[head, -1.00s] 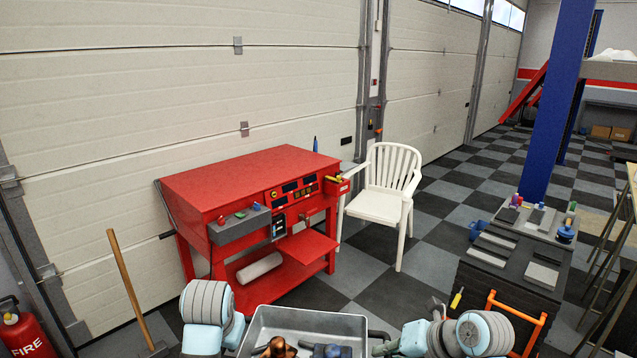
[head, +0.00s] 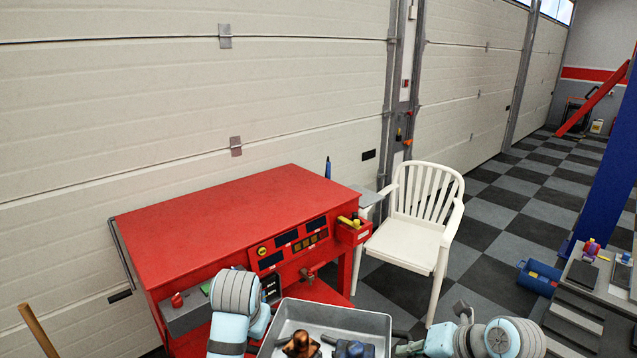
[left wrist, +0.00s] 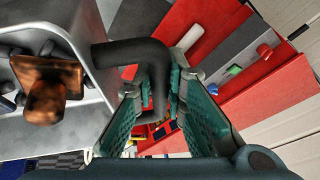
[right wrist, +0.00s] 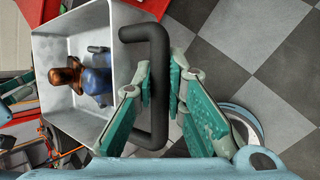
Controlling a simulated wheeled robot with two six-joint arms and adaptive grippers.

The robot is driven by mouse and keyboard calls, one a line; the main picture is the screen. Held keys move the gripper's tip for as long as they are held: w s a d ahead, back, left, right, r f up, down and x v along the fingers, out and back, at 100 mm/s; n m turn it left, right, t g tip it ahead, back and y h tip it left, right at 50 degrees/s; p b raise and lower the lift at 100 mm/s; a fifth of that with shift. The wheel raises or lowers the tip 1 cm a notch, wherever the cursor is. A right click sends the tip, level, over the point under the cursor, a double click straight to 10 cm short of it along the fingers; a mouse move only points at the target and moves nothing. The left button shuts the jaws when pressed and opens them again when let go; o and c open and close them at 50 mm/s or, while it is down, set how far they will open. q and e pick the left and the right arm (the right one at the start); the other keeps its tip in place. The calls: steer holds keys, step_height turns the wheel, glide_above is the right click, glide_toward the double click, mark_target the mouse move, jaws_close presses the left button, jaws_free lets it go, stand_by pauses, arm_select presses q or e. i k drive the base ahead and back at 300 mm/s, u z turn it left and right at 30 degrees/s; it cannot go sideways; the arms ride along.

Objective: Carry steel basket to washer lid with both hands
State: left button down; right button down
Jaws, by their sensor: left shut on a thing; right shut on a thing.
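The steel basket (head: 350,316) is a grey open tub at the bottom middle of the head view, cut off by the frame edge. It holds a copper-brown part (head: 299,343) and a dark blue part (head: 354,349). My left gripper (left wrist: 158,95) is shut on the basket's black handle (left wrist: 120,52) on one end. My right gripper (right wrist: 160,80) is shut on the black handle (right wrist: 157,125) on the opposite end. The washer lid (head: 235,218) is the flat, bare red top of the red cabinet, ahead and to the left of the basket.
The washer's front has gauges and a control panel (head: 290,245). A white plastic chair (head: 415,225) stands right of it, close to the wall. A dark workbench with small items (head: 590,300) is at the right. A wooden handle (head: 38,330) leans at lower left.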

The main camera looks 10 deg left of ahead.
mark_target(257, 217)
steer(key=i, duration=2.9)
steer(key=u, duration=1.7)
